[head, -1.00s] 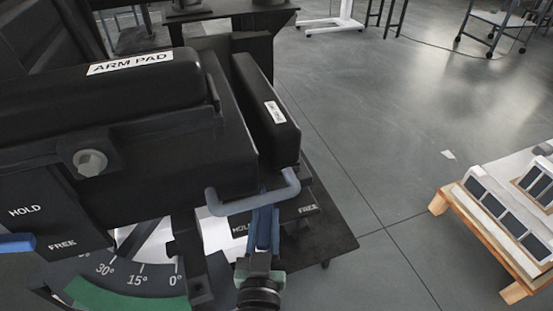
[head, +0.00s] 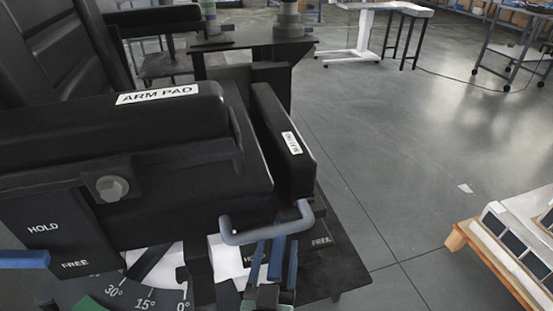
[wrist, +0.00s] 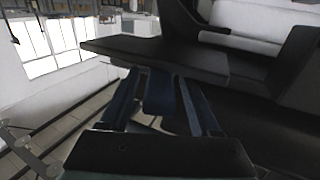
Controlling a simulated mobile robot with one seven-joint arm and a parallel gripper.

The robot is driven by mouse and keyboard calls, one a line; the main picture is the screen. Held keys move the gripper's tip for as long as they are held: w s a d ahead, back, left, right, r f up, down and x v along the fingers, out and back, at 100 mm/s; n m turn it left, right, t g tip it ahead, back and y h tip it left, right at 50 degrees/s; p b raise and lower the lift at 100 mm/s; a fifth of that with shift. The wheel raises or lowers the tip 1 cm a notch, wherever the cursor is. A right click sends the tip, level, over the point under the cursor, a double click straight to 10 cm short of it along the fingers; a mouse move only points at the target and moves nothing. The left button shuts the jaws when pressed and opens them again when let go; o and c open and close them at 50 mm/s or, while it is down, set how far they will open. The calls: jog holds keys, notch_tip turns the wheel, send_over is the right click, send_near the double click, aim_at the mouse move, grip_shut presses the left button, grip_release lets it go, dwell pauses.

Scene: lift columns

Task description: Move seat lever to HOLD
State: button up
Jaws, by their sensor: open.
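A blue lever (head: 277,258) stands at the plate marked HOLD and FREE (head: 322,243) low on the black seat unit. It appears between the fingers of my open gripper (head: 275,262); FREE is readable to the right and HOLD is partly hidden by a finger. In the wrist view the lever (wrist: 160,92) shows between the two blue fingers of my gripper (wrist: 157,100), with no clear contact. A second blue lever (head: 24,260) sticks out at the far left, by another HOLD and FREE plate (head: 50,245), nearer FREE.
A grey-blue U-shaped handle (head: 265,230) juts out just above my gripper. The black arm pad (head: 165,110) and a narrow labelled pad (head: 283,145) rise behind it. An angle scale (head: 140,295) is at lower left.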

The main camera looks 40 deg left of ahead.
jog(key=shift+s, duration=0.1)
jog(key=b+v, duration=0.6)
jog(key=v, duration=0.7)
dwell(0.6)
jog(key=w+r+t+y, duration=0.1)
jog(key=w+r+t, duration=0.2)
jog(key=w+r, duration=0.65)
jog(key=w+d+r+m+t+h, duration=0.1)
jog(key=w+d+r+t, duration=0.15)
jog(key=r, duration=0.55)
jog(key=w+d+r+t+h, duration=0.15)
jog(key=d+r, duration=0.25)
jog(key=r, duration=0.4)
jog(key=w+d+r+m+t+h, duration=0.1)
jog(key=d+r+t+h, duration=0.15)
jog(key=r, duration=0.55)
jog(key=s+d+r+m+t+h, duration=0.3)
jog(key=d+r+m+h, duration=0.3)
jog(key=d+r, duration=0.4)
notch_tip(320, 180, up, 39)
jog(key=a+p, duration=0.1)
jog(key=p, duration=3.7)
jog(key=shift+a+n+h, duration=0.2)
jog(key=shift+n+h, duration=0.1)
jog(key=shift+n, duration=0.1)
